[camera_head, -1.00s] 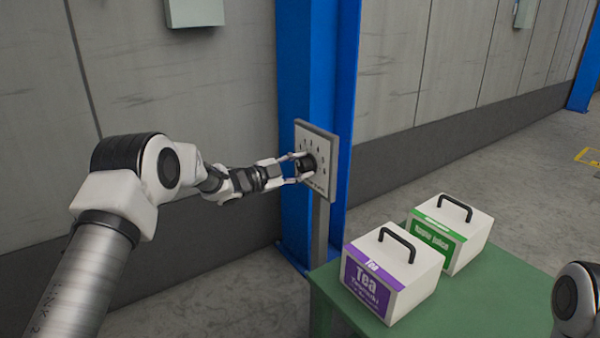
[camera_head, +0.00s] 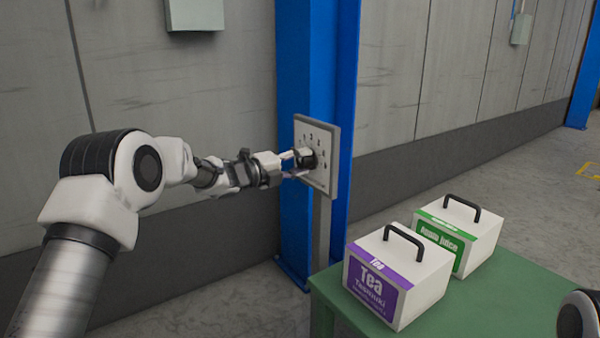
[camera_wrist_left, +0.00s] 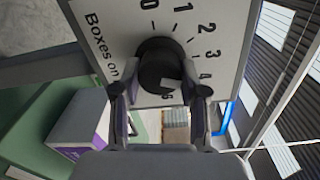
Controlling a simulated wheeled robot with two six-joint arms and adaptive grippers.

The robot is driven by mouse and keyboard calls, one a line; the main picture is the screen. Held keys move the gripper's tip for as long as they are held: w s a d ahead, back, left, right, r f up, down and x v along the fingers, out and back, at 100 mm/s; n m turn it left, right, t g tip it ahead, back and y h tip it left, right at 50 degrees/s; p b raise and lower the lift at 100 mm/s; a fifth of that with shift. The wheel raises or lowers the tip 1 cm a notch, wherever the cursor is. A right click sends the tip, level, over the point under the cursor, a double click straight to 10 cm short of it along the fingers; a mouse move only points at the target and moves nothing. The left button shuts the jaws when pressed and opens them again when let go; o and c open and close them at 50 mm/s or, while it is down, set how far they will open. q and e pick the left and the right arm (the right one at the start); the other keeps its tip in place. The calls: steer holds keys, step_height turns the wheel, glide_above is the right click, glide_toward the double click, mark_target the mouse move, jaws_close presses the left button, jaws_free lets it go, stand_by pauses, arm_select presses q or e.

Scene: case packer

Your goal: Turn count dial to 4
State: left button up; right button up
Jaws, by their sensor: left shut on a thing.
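The count dial is a round black knob (camera_head: 309,158) on a pale upright panel (camera_head: 327,140). It also shows in the left wrist view (camera_wrist_left: 160,62), with numbers 0 to 5 around it. My left gripper (camera_head: 298,163) is shut on the knob, one finger on each side; its fingers also show in the left wrist view (camera_wrist_left: 159,97). A light mark shows on the knob's edge near the 5, but I cannot tell for certain which number the knob points to. Only part of my right arm shows at the lower right; its gripper is out of view.
The panel stands in front of a blue column (camera_head: 300,75). A white box with a purple Tea label (camera_head: 425,290) and one with a green label (camera_head: 480,240) stand on a green table (camera_head: 470,318). A grey wall lies behind my left arm.

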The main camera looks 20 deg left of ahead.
arm_select(q)
steer(key=shift+m+b, duration=0.65)
steer(key=shift+m, duration=0.25)
steer(key=o, duration=1.1)
steer(key=shift+o, duration=0.2)
steer(key=shift+a, duration=0.1)
steer(key=v, duration=1.1)
steer(key=shift+s+a, duration=0.15)
steer(key=shift+s, duration=0.2)
